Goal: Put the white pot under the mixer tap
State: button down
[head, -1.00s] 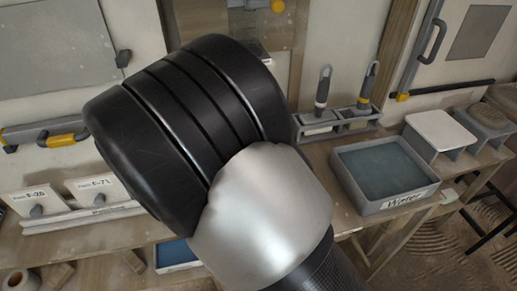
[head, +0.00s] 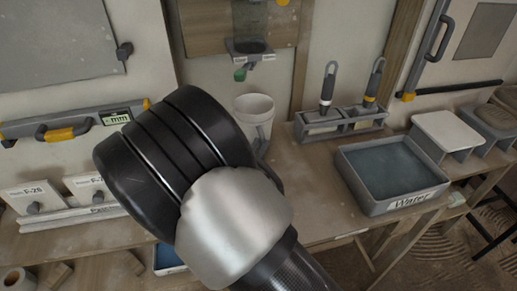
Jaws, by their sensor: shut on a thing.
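The white pot (head: 254,106) shows upright in the middle of the head view, its rim up and its lower left side hidden by my arm. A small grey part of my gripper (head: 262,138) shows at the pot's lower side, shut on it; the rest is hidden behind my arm. The mixer tap (head: 241,74), a green-tipped spout under a grey wall bracket, is above and slightly left of the pot in the picture. A gap shows between spout and rim. I cannot tell whether the pot touches the bench or how far it is from the wall.
The bench (head: 310,185) is clear right of my arm. A grey Water tray (head: 379,207) stands at right, with a rack of two handled tools (head: 341,121) behind it. Labelled blocks (head: 35,196) stand at left. My arm hides the middle bench.

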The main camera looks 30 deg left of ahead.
jog(key=c, duration=1.8)
grip_release()
